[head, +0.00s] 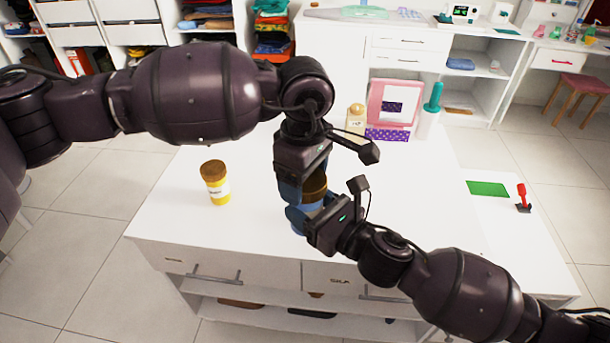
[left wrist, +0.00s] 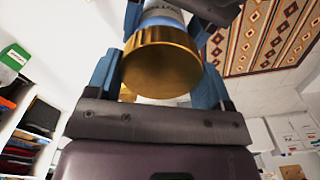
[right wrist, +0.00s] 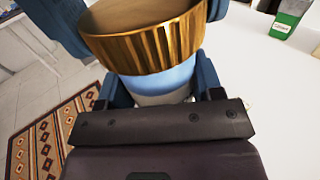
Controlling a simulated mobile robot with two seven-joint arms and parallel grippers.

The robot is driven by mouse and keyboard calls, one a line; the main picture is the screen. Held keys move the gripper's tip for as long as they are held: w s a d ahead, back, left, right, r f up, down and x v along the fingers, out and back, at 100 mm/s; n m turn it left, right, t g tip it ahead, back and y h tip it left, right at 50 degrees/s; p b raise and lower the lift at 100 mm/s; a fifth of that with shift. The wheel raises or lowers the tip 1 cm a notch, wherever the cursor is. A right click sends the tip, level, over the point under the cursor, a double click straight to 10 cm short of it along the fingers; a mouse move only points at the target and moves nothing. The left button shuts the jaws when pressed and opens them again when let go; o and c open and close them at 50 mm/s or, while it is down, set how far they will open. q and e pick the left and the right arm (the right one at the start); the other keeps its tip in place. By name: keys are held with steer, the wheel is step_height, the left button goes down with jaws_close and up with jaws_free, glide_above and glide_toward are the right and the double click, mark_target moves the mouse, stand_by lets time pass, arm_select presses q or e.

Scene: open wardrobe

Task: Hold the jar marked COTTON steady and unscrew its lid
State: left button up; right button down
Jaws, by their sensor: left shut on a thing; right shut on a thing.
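A jar with a ribbed brown-gold lid (head: 314,187) is between my two grippers over the white counter. My left gripper (head: 306,180) comes from above and is shut around the lid. The lid fills the space between its blue fingers in the left wrist view (left wrist: 162,65). My right gripper (head: 308,213) is shut around the jar's body below the lid. The right wrist view shows the pale blue and white body (right wrist: 162,82) under the lid. The jar looks upright; its base is hidden, so I cannot tell whether it touches the counter.
A yellow jar with a brown lid (head: 215,182) stands left on the counter (head: 180,225). At the back are a cream bottle (head: 356,118), a pink-framed item (head: 393,102) and a teal-topped white holder (head: 430,110).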

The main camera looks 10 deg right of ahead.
arm_select(q)
steer(key=n, duration=0.4)
steer(key=shift+s+d+r, duration=0.1)
steer(key=n, duration=0.8)
steer(key=shift+s+n, duration=0.1)
steer(key=shift+n, duration=0.2)
steer(key=n, duration=1.2)
steer(key=shift+s, duration=0.1)
steer(key=n, duration=0.7)
steer(key=shift+n, duration=0.3)
